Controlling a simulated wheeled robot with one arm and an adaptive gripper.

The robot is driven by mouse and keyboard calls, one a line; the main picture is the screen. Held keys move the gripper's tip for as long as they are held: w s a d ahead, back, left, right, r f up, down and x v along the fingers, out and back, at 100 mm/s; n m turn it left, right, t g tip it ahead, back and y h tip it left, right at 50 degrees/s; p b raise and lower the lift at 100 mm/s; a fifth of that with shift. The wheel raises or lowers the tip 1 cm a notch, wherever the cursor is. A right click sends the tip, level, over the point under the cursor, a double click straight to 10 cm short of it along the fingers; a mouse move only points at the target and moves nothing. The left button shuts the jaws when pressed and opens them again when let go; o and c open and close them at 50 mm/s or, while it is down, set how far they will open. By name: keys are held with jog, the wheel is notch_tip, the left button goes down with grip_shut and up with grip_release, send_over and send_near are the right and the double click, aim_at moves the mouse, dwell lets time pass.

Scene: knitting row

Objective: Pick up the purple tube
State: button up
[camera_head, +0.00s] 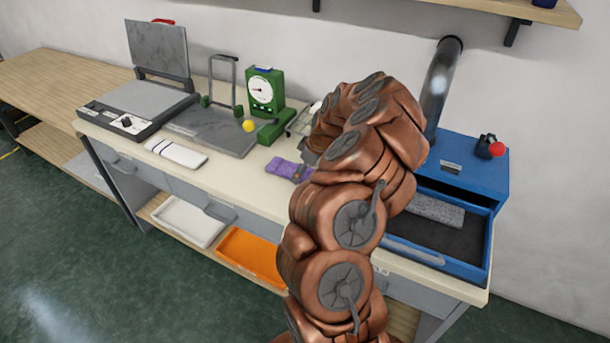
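A purple piece (281,167), which looks like the tube, lies flat on the pale worktop in the middle of the camera_head view. Its right end runs up against dark grey parts beside my copper arm. Those grey parts look like the end of my gripper (303,168), at the right end of the purple piece. Most of my gripper is hidden behind my arm. I cannot tell whether its fingers are open or shut, or whether they touch the purple piece.
A blue box (462,172) with an open drawer stands right. Bare worktop shows around the cloth.

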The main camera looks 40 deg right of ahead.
jog(key=c, duration=0.8)
